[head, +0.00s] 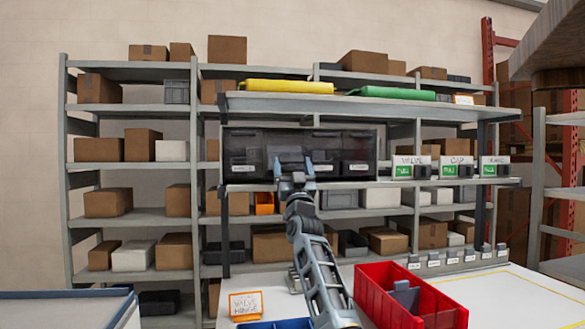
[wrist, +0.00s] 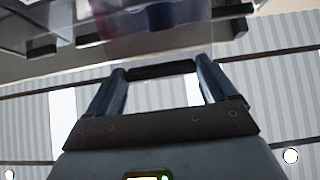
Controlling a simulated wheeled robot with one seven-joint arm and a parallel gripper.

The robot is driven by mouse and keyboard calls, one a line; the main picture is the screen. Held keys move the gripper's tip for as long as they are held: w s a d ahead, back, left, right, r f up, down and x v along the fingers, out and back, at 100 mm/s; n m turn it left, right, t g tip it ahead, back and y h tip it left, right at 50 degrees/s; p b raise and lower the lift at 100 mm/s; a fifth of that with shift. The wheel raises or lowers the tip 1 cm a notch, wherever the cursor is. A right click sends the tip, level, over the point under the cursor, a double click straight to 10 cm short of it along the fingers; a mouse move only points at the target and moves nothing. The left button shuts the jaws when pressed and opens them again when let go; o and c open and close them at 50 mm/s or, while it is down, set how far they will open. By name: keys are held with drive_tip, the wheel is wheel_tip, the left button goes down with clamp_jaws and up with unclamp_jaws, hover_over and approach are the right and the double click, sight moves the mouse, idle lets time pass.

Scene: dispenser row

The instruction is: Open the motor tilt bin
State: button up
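A row of dark see-through tilt bins (head: 258,150) sits on the rack's middle shelf, with small white labels along the bottom. The labels are too small to read, so I cannot tell which bin is the motor one. My gripper (head: 293,172) is raised in front of the middle of the row and hides part of a bin front. In the wrist view its two fingers (wrist: 160,82) stand apart, with a dark bar across between the tips. I cannot tell whether the fingers touch it. A see-through bin underside (wrist: 150,18) shows above the fingers. No bin front looks clearly tilted out.
Labelled dispensers (head: 412,167) stand right of the bins. A red bin (head: 375,300) and a sign card (head: 245,305) are on the table below. Yellow (head: 288,86) and green (head: 392,92) bags lie on the shelf above. A brown shape (head: 550,45) fills the upper right corner.

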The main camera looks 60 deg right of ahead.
sight(291, 154)
drive_tip(key=c, duration=0.9)
drive_tip(key=shift+w+d+r+b, duration=0.15)
drive_tip(key=shift+r+b, duration=0.1)
drive_tip(key=shift+r, duration=0.3)
drive_tip(key=shift+w+d+r+b, duration=0.1)
drive_tip(key=shift+r+b, duration=0.15)
drive_tip(key=shift+r, duration=0.3)
drive_tip(key=shift+w+d+r+b, duration=0.15)
drive_tip(key=shift+r+b, duration=0.1)
drive_tip(key=shift+r, duration=0.3)
drive_tip(key=o, duration=1.2)
drive_tip(key=shift+s, duration=0.1)
drive_tip(key=shift+o, duration=0.5)
drive_tip(key=shift+a+f, duration=0.1)
drive_tip(key=shift+f, duration=0.2)
drive_tip(key=b+v, duration=0.2)
drive_tip(key=v, duration=0.5)
drive_tip(key=shift+s+a+f, duration=0.1)
drive_tip(key=shift+s, duration=0.05)
